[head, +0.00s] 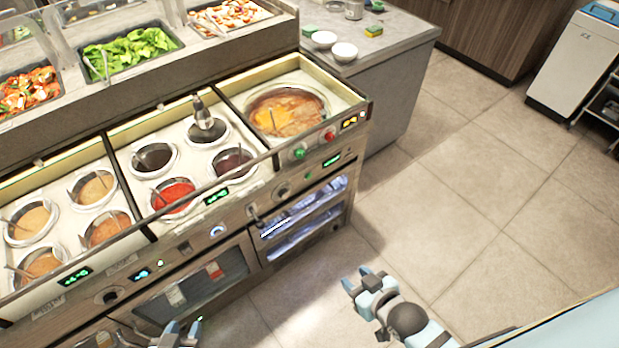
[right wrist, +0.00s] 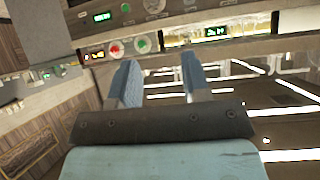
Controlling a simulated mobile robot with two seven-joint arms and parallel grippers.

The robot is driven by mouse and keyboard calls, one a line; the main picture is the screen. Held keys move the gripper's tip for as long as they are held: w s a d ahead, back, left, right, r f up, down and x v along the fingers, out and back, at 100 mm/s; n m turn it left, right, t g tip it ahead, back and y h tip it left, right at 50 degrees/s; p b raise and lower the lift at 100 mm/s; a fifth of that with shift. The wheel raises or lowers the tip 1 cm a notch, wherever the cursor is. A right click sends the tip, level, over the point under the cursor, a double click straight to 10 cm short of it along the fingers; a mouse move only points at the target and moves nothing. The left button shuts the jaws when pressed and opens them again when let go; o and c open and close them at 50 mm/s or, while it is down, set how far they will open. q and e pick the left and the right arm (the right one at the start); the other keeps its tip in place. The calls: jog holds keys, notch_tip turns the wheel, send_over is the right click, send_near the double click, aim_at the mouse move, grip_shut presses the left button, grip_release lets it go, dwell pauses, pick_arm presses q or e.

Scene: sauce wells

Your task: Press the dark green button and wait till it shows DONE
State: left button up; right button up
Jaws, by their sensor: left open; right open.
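The dark green button (head: 299,153) is on the front edge of the counter, below the large round soup well. It also shows in the right wrist view (right wrist: 143,45), beyond my fingers. A red button (head: 329,136) sits beside it, with a small orange-lit display (head: 351,121) further right; I cannot read its text. My right gripper (head: 362,281) is open and empty, out over the floor in front of the counter and apart from the button. Its two fingers are spread in the right wrist view (right wrist: 161,74). My left gripper (head: 178,334) is open, low at the bottom edge, partly cut off.
Sauce wells, including a red one (head: 174,194), fill the counter to the left. A knob (head: 282,191) and a green display (head: 331,160) are on the panel below the buttons. A lit glass-fronted cabinet (head: 300,220) is underneath. The tiled floor (head: 470,200) to the right is clear.

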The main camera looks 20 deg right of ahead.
grip_shut()
dwell(1.4)
